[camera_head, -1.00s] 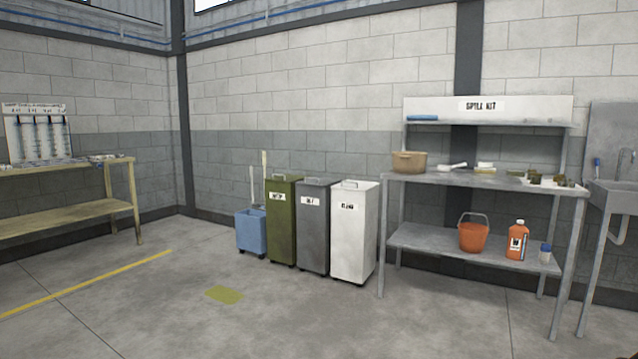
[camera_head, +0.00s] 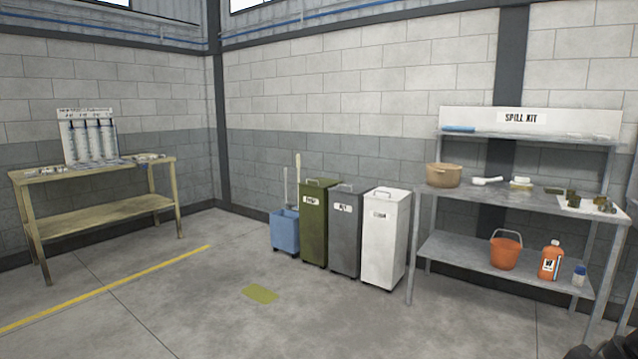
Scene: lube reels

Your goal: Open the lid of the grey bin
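The grey bin (camera_head: 344,234) stands upright on the floor near the back wall, between a green bin (camera_head: 314,228) and a white bin (camera_head: 386,242). It has a white label on its upper front. Its lid (camera_head: 346,188) looks shut, with a small handle on top. The bin is some way off from me. My gripper cannot be made out; only a dark shape shows at the bottom right corner, and I cannot tell what it is.
A blue mop bucket (camera_head: 284,231) stands left of the bins. A metal spill kit table (camera_head: 470,198) with several items stands to their right. A wooden bench (camera_head: 95,215) is at the left. The floor before the bins is clear, with a yellow-green patch (camera_head: 260,294).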

